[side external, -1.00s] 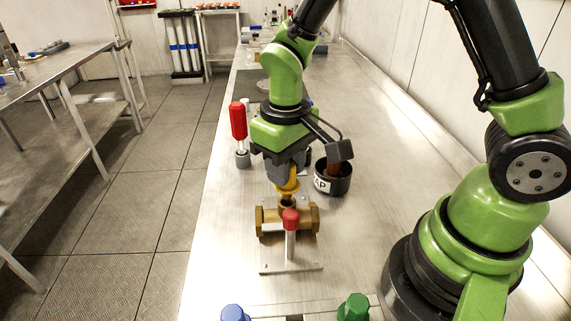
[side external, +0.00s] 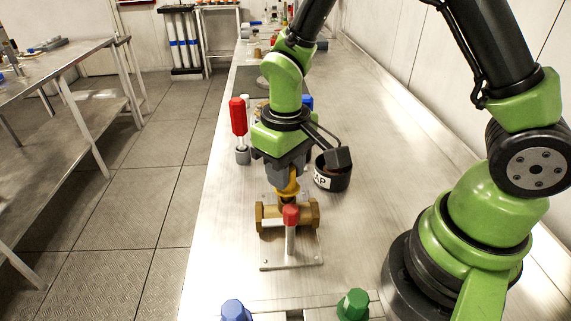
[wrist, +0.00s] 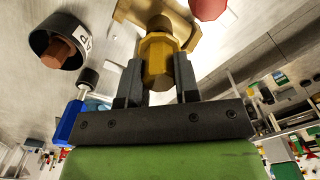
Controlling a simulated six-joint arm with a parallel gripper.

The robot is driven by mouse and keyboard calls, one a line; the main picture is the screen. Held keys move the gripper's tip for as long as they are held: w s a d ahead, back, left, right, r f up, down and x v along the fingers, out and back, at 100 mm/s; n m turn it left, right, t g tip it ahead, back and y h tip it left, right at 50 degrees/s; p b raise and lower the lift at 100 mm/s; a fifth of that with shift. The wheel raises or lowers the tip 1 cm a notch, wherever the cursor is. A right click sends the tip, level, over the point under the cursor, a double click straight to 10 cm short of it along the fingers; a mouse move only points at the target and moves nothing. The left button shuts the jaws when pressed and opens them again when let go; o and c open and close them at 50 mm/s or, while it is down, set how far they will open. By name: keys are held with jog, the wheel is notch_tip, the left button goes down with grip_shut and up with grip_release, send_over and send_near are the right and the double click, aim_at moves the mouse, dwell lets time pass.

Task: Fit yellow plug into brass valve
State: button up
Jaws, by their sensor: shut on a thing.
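My gripper (side external: 288,170) is shut on the yellow plug (side external: 288,187), which hangs upright below the fingers. In the wrist view the plug (wrist: 158,60) sits between the two dark fingers of my gripper (wrist: 158,75). The brass valve (side external: 268,217) lies across a metal base plate (side external: 290,262), with a red-topped handle (side external: 291,215) on the near side. The plug is directly over the middle of the valve, its lower end at the valve's top opening. The handle and valve partly hide the join, so I cannot tell how deep the plug sits.
A black cup (side external: 333,176) with a brown object in it stands right of my gripper. A red-handled tool (side external: 238,118) stands upright at the left. Blue (side external: 234,311) and green (side external: 354,305) knobs are at the near edge.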

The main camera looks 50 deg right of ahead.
jog(key=shift+f, duration=1)
jog(key=o, duration=0.9)
notch_tip(320, 180, up, 9)
jog(key=shift+r, duration=0.45)
